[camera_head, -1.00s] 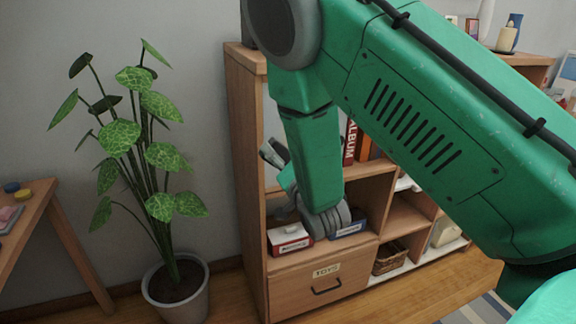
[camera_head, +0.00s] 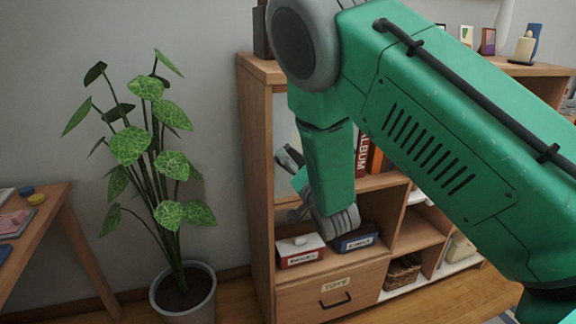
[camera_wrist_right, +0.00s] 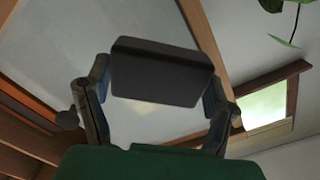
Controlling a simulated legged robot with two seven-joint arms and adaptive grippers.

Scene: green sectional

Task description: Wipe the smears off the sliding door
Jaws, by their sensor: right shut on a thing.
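A pale panel in a wooden frame, which looks like the sliding door (camera_head: 287,128), shows at the left of the shelf unit, mostly behind my right arm. It seems to fill much of the right wrist view (camera_wrist_right: 150,122). I cannot make out clear smears on it. My right gripper (camera_wrist_right: 158,86) is shut on a flat dark block (camera_wrist_right: 160,62), seen between its two fingers. In the head view, the right gripper (camera_head: 290,158) is partly hidden behind my wrist, in front of the panel. I cannot tell whether the block touches it. My left gripper is in neither view.
The wooden shelf unit (camera_head: 257,190) holds books (camera_head: 374,160), a red and white box (camera_head: 300,250), a dark blue box (camera_head: 355,238) and a basket (camera_head: 402,272). A drawer marked TOYS (camera_head: 335,295) is shut. A potted plant (camera_head: 185,290) and a table (camera_head: 50,215) stand left.

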